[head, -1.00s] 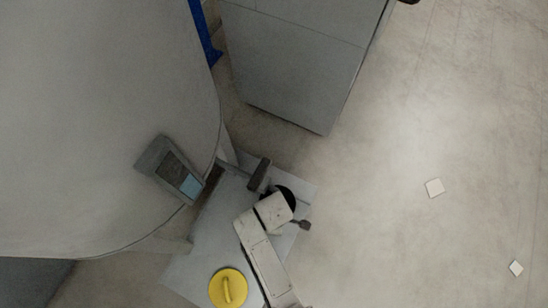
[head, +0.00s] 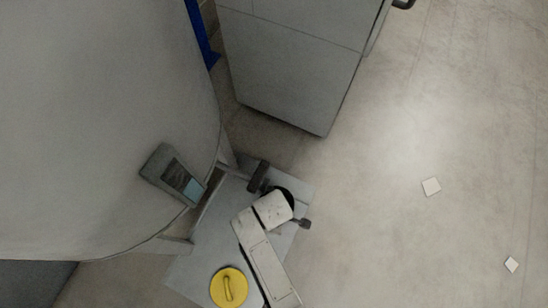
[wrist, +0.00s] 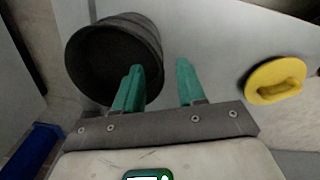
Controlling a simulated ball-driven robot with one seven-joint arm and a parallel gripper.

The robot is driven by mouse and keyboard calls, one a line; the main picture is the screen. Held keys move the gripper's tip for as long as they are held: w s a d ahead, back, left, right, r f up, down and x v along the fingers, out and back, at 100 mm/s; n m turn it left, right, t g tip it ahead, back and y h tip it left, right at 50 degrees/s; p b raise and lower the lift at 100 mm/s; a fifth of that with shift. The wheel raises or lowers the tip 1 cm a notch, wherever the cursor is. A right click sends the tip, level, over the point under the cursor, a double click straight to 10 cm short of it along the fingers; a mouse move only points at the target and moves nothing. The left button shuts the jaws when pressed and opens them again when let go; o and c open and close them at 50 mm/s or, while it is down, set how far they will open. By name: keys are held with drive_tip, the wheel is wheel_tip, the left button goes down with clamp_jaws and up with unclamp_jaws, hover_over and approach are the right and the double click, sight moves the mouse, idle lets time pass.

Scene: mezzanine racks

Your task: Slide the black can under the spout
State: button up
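The black can (wrist: 100,62) stands on the grey platform (head: 206,240), its dark round mouth facing the wrist camera. In the head view only a black part of the can (head: 284,191) shows beyond my pale wrist. My gripper (wrist: 160,67) is open, with two green fingers apart. The left finger overlaps the can's right side in the wrist view; the right finger is clear to the right. I cannot tell whether they touch the can. A dark block on a short pipe from the tank, apparently the spout (head: 258,176), is just up-left of the can.
A yellow disc with a handle (head: 229,288) lies on the platform and also shows in the wrist view (wrist: 275,80). The big grey tank (head: 90,110) with a display box (head: 172,174) fills the left. A grey cabinet (head: 290,75) stands behind. Open floor lies right.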

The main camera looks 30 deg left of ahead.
wheel_tip(320, 180, up, 7)
drive_tip(key=p, duration=0.2)
drive_tip(key=shift+s+d+f, duration=0.1)
idle(0.5)
drive_tip(key=w+d+r+m, duration=0.1)
drive_tip(key=d+r+m, duration=0.2)
drive_tip(key=d+m, duration=0.45)
drive_tip(key=w+d+r+m, duration=0.2)
drive_tip(key=d+r+m, duration=0.15)
drive_tip(key=d, duration=0.75)
drive_tip(key=s+d+r+m, duration=0.5)
drive_tip(key=d+m, duration=0.1)
drive_tip(key=d, duration=0.3)
drive_tip(key=s+d+r+m, duration=0.4)
drive_tip(key=d+m, duration=0.2)
drive_tip(key=d, duration=0.2)
wheel_tip(320, 180, up, 20)
drive_tip(key=p, duration=1.9)
drive_tip(key=shift+f+t, duration=0.15)
drive_tip(key=shift+t, duration=0.15)
